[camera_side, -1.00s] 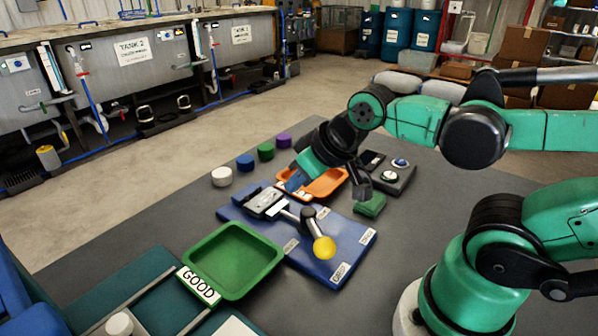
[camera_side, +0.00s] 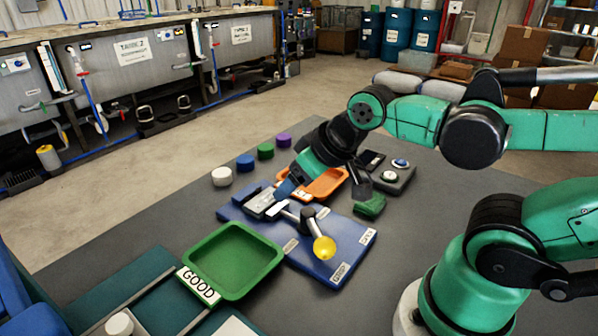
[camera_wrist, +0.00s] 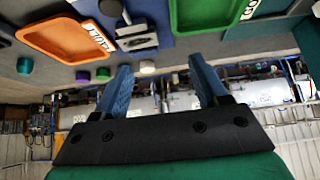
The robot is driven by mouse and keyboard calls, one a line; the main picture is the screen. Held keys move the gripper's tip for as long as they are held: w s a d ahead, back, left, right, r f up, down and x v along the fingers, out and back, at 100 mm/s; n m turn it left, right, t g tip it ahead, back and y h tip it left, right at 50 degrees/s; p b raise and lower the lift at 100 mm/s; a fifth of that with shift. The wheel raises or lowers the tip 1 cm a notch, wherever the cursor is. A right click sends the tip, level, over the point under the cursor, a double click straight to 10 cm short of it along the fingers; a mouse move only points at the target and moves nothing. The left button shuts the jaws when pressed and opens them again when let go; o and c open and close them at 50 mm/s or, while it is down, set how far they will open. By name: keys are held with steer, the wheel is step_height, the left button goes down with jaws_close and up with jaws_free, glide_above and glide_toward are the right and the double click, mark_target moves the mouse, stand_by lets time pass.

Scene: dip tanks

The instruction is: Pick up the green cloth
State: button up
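The green cloth (camera_side: 370,206) lies as a small folded pad on the dark table, right of the orange tray and behind the blue board's right end. I cannot make it out in the wrist view. My gripper (camera_side: 288,188) is above the orange tray and the back of the blue board, to the left of the cloth. In the wrist view my gripper (camera_wrist: 160,66) has its two blue fingers wide apart with nothing between them. In the side view only one blue finger shows clearly.
The blue board (camera_side: 330,262) carries a grey device and a yellow-ended knob (camera_side: 324,248). The orange tray (camera_side: 325,187) sits behind it, a green GOOD tray (camera_side: 232,262) in front left. Several pucks line the back. A dark box with buttons (camera_side: 390,178) stands behind the cloth.

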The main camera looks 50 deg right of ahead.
steer(key=o, duration=0.4)
